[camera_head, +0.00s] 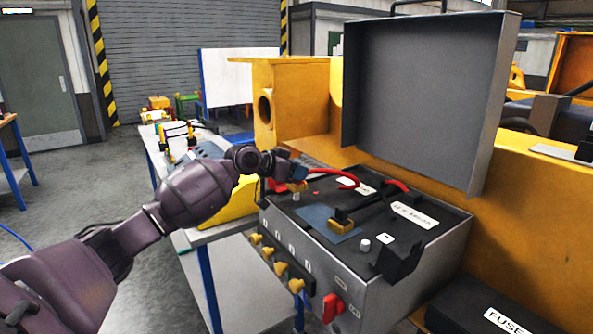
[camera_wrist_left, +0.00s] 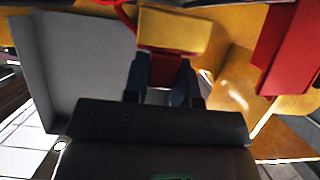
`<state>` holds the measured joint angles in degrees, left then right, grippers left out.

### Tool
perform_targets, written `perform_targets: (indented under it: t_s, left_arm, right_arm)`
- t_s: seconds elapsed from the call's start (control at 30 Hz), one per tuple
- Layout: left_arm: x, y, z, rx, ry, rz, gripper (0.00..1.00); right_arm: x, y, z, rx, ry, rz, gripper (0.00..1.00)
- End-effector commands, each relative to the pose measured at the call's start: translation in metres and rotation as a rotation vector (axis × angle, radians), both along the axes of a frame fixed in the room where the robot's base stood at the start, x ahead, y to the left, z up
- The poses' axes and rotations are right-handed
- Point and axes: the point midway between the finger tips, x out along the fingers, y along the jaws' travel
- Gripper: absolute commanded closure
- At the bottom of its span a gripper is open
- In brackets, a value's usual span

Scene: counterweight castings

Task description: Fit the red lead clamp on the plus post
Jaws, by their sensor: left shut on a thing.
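My left gripper (camera_head: 292,178) reaches in from the left over the near-left part of the open metal box (camera_head: 335,255). It is shut on the red lead clamp, which shows in the left wrist view as a red body (camera_wrist_left: 163,70) between the blue fingers with a yellow block (camera_wrist_left: 172,30) beyond. In the head view the red lead (camera_head: 340,173) arches right from the gripper. A small pale post (camera_head: 296,197) stands just below the gripper; whether the clamp touches it is unclear. A second pale post (camera_head: 365,245) stands nearer the front right. My right gripper is not in view.
The raised grey lid (camera_head: 425,100) stands behind the box. A black bracket (camera_head: 397,262) rises at the right front. A red knob (camera_head: 332,307) projects from the front panel.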

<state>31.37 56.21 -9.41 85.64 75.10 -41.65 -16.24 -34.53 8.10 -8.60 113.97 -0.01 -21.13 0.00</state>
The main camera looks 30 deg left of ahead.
Motion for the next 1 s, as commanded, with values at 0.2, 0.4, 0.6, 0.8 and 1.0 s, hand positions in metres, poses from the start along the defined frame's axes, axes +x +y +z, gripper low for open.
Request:
perform_targets:
  t_s: [0.2,0.4,0.6,0.8,1.0]
  left_arm:
    - [0.0,0.0,0.0,0.0,-0.001,0.0,1.0]
    - [0.0,0.0,-0.001,0.0,-0.001,0.0,1.0]
    - [0.0,0.0,-0.005,0.0,-0.001,0.0,1.0]
    - [0.0,0.0,-0.009,0.0,-0.001,0.0,1.0]
    - [0.0,0.0,-0.013,-0.001,-0.001,0.0,1.0]
  right_arm:
    - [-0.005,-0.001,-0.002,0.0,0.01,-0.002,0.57]
    - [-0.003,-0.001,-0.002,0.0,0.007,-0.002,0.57]
    - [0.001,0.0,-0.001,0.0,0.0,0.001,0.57]
    - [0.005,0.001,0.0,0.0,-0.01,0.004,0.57]
    - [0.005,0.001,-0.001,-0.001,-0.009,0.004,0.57]
